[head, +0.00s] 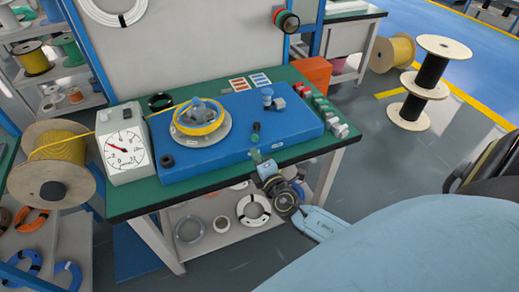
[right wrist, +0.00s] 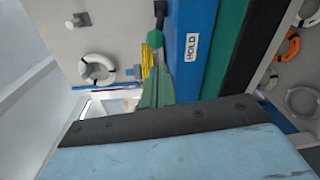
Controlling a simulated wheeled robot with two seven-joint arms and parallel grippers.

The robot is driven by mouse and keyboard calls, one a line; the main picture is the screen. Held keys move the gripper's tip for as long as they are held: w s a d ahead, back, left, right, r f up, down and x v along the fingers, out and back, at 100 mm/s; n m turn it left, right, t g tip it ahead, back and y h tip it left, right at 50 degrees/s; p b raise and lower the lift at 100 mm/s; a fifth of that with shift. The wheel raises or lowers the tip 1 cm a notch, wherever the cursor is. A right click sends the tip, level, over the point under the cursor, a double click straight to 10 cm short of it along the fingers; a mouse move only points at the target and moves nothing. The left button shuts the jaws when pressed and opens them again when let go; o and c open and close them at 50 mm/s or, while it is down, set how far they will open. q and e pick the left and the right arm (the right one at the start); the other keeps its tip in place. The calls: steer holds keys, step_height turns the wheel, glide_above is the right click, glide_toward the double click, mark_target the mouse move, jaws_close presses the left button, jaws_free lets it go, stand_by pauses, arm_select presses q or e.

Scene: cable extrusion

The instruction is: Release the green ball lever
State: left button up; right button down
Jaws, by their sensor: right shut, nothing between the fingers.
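The green ball lever (head: 255,138) stands at the front edge of the blue machine base (head: 195,160), left of a small white label. In the right wrist view the green ball (right wrist: 155,39) sits on a dark stem, beside a label (right wrist: 191,47) reading HOLD. My right gripper (head: 257,156) is shut and empty, just in front of and below the ball. Its green fingers (right wrist: 157,88) point toward the ball in the wrist view, with a small gap appearing between them. My left gripper is not in view.
A white dial gauge (head: 125,147) and a yellow cable coil (head: 198,120) are at left on the green bench (head: 128,205). A blue-topped knob (head: 267,95) stands behind the lever. Several coloured buttons (head: 322,108) line the right side.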

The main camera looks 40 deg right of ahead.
mark_target(256, 132)
steer(key=x, duration=0.5)
steer(key=shift+w+d, duration=0.1)
steer(key=shift+w, duration=0.25)
steer(key=shift+b, duration=0.3)
